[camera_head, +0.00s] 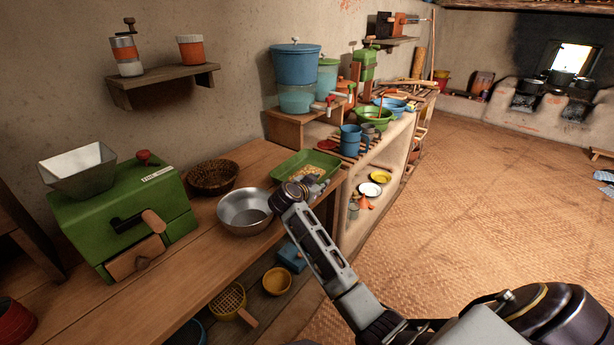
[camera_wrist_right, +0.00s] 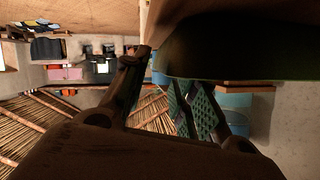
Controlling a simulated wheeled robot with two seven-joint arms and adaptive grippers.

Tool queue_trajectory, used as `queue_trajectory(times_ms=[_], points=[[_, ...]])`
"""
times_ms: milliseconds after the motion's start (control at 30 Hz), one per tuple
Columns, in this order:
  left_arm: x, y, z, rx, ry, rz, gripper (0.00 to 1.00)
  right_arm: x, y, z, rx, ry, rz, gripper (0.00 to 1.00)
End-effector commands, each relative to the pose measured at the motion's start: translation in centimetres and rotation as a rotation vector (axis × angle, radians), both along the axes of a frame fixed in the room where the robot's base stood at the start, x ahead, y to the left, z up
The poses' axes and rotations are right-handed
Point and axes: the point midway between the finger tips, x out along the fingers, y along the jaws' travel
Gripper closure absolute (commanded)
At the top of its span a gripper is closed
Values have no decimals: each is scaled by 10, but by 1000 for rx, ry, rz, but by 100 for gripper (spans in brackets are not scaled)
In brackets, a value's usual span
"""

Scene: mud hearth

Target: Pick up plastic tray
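The green plastic tray (camera_head: 288,162) lies on the wooden counter, with small pale yellow pieces in it. My right gripper (camera_head: 315,181) is at its near right edge, and the wrist hides part of that edge. In the right wrist view a large dark green surface, seemingly the tray (camera_wrist_right: 235,55), fills the upper right. The two fingers of my right gripper (camera_wrist_right: 158,72) stand apart there, with the tray's edge close to the tips. I cannot tell whether they touch it. My left gripper is not in view.
A metal bowl (camera_head: 243,211) stands left of the tray, close to my wrist. A woven basket (camera_head: 213,177) and a green mill (camera_head: 120,212) are further left. A blue water container (camera_head: 296,65) on a wooden stand (camera_head: 290,125) is behind the tray.

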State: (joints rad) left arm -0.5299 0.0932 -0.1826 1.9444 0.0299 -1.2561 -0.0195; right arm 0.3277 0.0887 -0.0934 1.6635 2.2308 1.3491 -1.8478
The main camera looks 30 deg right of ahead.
Motion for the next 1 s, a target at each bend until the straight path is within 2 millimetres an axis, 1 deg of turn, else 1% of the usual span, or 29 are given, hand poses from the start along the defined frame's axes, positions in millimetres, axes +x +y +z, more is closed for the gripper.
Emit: queue_trajectory(times_ms=[133, 200, 333, 867, 1000], points=[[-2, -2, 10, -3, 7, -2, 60, 6, -9, -2, 0, -1, -1, 72], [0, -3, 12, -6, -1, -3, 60, 10, -15, -6, -2, 0, -1, 72], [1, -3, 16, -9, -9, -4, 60, 14, -23, -10, 0, 1, -1, 72], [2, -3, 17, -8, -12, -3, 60, 16, -25, -10, 1, 1, -1, 72], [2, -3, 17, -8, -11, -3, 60, 16, -25, -10, 1, 1, -1, 88]])
